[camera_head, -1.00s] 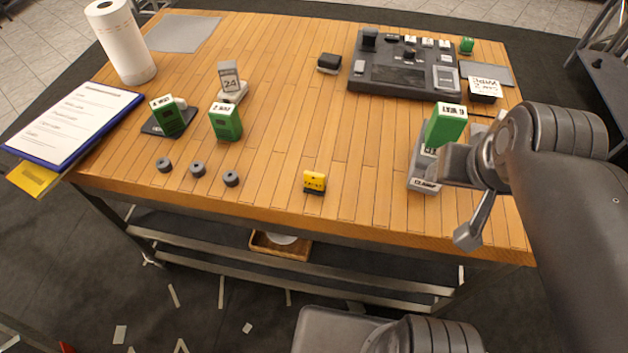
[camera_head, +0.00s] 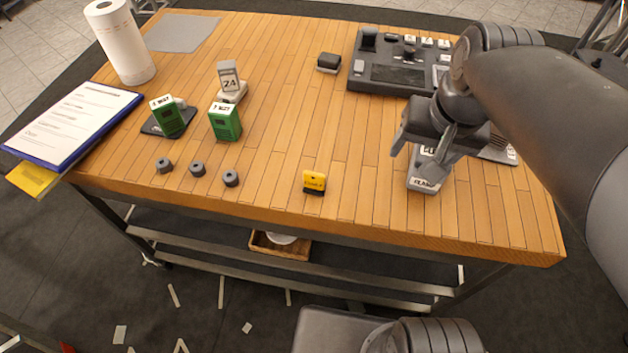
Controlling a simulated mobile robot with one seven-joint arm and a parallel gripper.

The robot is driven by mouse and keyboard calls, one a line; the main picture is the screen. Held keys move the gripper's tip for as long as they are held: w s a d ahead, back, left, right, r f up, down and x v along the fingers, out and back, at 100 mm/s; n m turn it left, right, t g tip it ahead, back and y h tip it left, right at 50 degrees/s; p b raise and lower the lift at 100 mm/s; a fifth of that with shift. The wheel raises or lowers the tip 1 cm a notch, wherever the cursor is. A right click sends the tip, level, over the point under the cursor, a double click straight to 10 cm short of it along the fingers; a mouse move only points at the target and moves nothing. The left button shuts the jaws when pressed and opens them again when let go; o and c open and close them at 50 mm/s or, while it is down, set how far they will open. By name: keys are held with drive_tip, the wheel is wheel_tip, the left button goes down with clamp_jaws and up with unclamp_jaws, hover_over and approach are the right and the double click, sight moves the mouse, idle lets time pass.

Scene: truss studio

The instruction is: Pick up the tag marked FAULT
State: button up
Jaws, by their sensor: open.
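A grey-white labelled holder (camera_head: 424,182) stands partly hidden beneath my gripper.
Green boxes (camera_head: 225,121) and a grey calendar block (camera_head: 229,78) stand to the left. A dark panel (camera_head: 372,78) is at the back right, partly behind my arm. The wood around the yellow tag is clear.

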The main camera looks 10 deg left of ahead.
drive_tip(key=w+a+f+g, duration=0.2)
drive_tip(key=w+a+g, duration=0.2)
drive_tip(key=a, duration=0.5)
drive_tip(key=g, duration=0.3)
approach(315, 173)
wheel_tip(315, 173, down, 2)
drive_tip(key=a, duration=0.1)
drive_tip(key=shift+m+h, duration=0.3)
drive_tip(key=x, duration=1)
drive_tip(key=shift+s+d+f, duration=0.15)
drive_tip(key=shift+s+f, duration=0.1)
drive_tip(key=shift+s, duration=0.2)
drive_tip(key=c, duration=1)
